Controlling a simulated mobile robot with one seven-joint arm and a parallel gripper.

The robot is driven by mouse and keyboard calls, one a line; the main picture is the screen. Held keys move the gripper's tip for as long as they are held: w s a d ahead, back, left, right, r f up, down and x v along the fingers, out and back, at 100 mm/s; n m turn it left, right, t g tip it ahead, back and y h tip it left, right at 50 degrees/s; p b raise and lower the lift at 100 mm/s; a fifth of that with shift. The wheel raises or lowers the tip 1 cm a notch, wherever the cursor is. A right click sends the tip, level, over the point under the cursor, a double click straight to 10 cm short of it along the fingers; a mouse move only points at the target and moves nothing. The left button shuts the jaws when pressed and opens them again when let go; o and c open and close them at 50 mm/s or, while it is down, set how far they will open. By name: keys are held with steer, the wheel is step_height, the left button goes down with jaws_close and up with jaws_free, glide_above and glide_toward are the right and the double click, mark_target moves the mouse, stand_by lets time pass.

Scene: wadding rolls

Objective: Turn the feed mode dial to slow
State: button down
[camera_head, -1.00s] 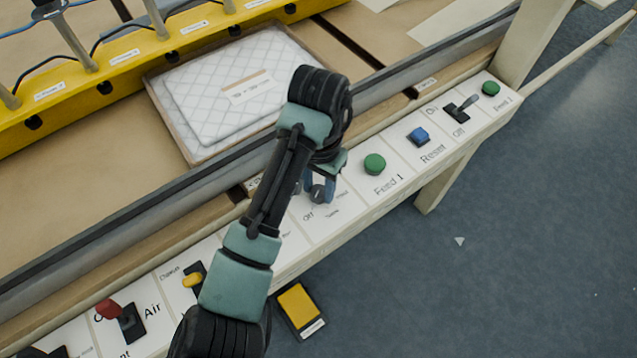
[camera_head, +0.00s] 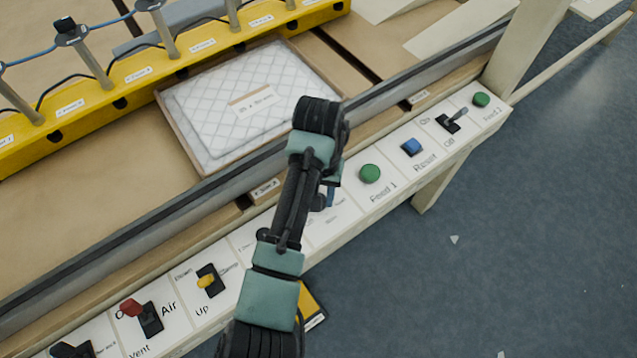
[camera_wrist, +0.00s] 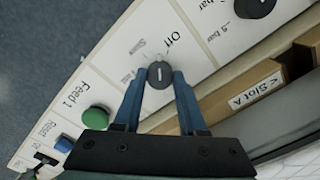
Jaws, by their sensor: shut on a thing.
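The feed mode dial is a round dark grey knob (camera_wrist: 159,75) with a short white line on its face, in the wrist view. The line runs nearly upright in that view. "Off" (camera_wrist: 171,42) is printed beyond the dial, with smaller blurred labels to its left, so I cannot tell for sure which mark the line points at. My gripper (camera_wrist: 159,80) has its two blue fingers closed against opposite sides of the dial. In the head view my gripper (camera_head: 325,200) is at the panel, and my wrist hides most of the dial and its labels.
Along the white panel are the green Feed 1 button (camera_head: 370,173), the blue Reset button (camera_head: 411,147), a black switch (camera_head: 452,120), a yellow lever (camera_head: 207,281) and a red lever (camera_head: 131,307). Another dark knob (camera_wrist: 254,6) is close by. A quilted pad (camera_head: 245,105) lies behind.

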steer(key=n+p, duration=0.1)
steer(key=p, duration=0.1)
steer(key=n+p, duration=0.1)
steer(key=n, duration=0.1)
steer(key=shift+r+n+p, duration=0.25)
steer(key=shift+n+p, duration=0.05)
steer(key=shift+p, duration=0.05)
steer(key=shift+f+n+p, duration=0.2)
steer(key=shift+n+p, duration=1)
steer(key=shift+n, duration=0.7)
steer(key=shift+w, duration=0.1)
steer(key=shift+c, duration=2.3)
jaws_free()
step_height(320, 180, up, 13)
